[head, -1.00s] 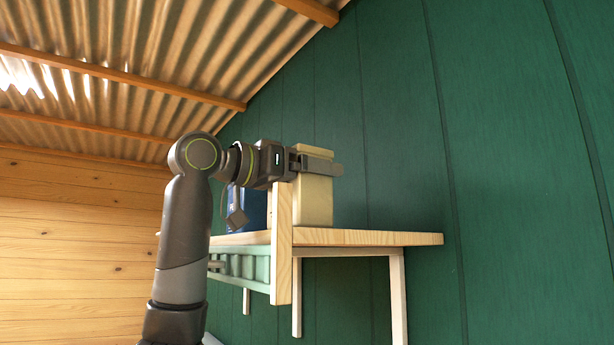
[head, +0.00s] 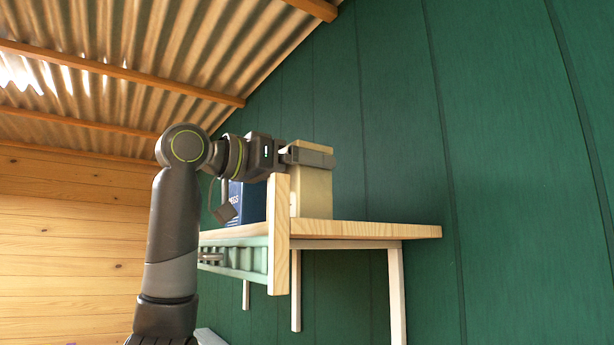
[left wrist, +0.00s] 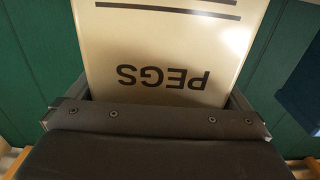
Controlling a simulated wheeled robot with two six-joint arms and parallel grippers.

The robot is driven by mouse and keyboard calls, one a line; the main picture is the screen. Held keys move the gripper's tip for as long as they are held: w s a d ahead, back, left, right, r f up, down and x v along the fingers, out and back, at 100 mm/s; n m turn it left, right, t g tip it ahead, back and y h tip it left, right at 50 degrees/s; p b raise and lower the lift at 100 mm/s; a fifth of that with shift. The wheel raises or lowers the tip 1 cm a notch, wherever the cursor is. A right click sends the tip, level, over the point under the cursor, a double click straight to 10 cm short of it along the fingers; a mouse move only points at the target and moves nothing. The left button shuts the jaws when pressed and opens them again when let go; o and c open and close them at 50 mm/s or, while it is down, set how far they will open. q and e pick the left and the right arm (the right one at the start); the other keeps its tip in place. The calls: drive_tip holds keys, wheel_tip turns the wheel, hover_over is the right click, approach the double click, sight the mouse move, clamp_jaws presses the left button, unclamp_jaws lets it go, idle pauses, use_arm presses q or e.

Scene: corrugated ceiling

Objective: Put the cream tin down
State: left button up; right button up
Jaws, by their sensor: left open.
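The cream tin (head: 314,195) stands upright on the wooden shelf (head: 370,230), its base at the shelf surface. My left gripper (head: 312,157) is open, with its fingers around the upper part of the tin. In the left wrist view the tin (left wrist: 170,45) fills the space between the fingers, with the word PEGS upside down. I cannot tell whether the fingers touch its sides. My right gripper is not in view.
A dark blue tin (head: 247,203) stands left of the cream tin, partly behind my arm. A wooden upright board (head: 279,235) rises at the shelf's near edge. A green wall is close behind. The shelf right of the cream tin is clear.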

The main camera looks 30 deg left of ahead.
use_arm(q)
drive_tip(key=b+v, duration=0.3)
drive_tip(key=v, duration=0.7)
drive_tip(key=shift+s, duration=0.2)
drive_tip(key=shift+a+f, duration=0.1)
drive_tip(key=shift+a, duration=0.05)
